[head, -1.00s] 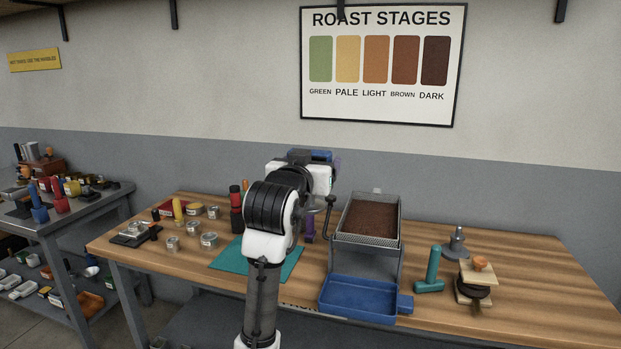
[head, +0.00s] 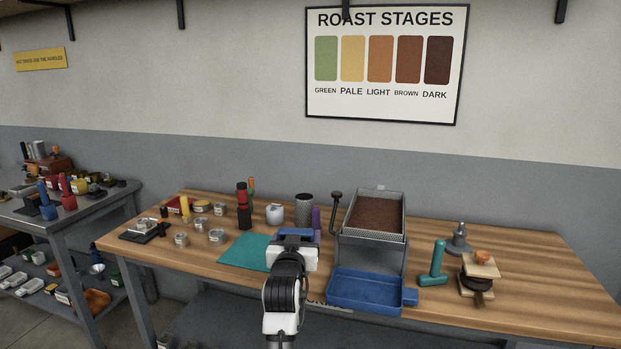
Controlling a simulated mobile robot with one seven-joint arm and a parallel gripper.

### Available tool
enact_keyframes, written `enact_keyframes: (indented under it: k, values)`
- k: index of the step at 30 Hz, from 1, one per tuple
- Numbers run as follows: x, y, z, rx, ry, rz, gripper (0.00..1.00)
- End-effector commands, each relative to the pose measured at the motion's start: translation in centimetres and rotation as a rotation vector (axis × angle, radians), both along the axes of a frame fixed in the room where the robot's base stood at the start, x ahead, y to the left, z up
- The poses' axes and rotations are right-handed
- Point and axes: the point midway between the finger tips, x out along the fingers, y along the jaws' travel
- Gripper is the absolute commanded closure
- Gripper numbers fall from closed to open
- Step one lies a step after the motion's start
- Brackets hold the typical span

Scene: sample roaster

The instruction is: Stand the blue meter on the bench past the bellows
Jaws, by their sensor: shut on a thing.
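My gripper (head: 297,233) is seen from behind, over the bench near the right edge of the teal mat. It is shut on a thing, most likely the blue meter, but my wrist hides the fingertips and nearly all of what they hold. I cannot tell whether the held thing touches the bench or how it is tilted. The bellows (head: 479,276), with pale wooden boards, a dark folded body and an orange knob, lies at the right of the bench, well to the right of my gripper.
The roaster (head: 372,249) with its blue tray (head: 365,291) stands between my gripper and the bellows. A teal-handled tool (head: 436,262) and a grey tamper-like tool (head: 459,240) are beside the bellows. The bench (head: 545,280) is clear right of the bellows.

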Motion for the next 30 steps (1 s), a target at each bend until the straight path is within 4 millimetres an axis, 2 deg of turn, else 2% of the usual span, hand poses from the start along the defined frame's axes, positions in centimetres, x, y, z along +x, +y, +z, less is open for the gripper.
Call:
enact_keyframes:
  k: [1, 6, 11, 15, 21, 30]
  values:
    - [0.0, 0.1, -3.1, -0.003, 0.01, 0.017, 0.66]
    - [-0.9, 0.3, -11.7, -0.001, 0.01, 0.075, 0.66]
    - [-3.0, 0.1, -19.2, 0.0, 0.01, 0.112, 0.66]
    - [-5.6, -0.3, -25.0, 0.001, 0.009, 0.132, 0.66]
    - [-9.9, -1.2, -31.9, 0.002, 0.007, 0.137, 0.66]
    - [-17.2, -2.6, -39.8, 0.001, 0.004, 0.118, 0.66]
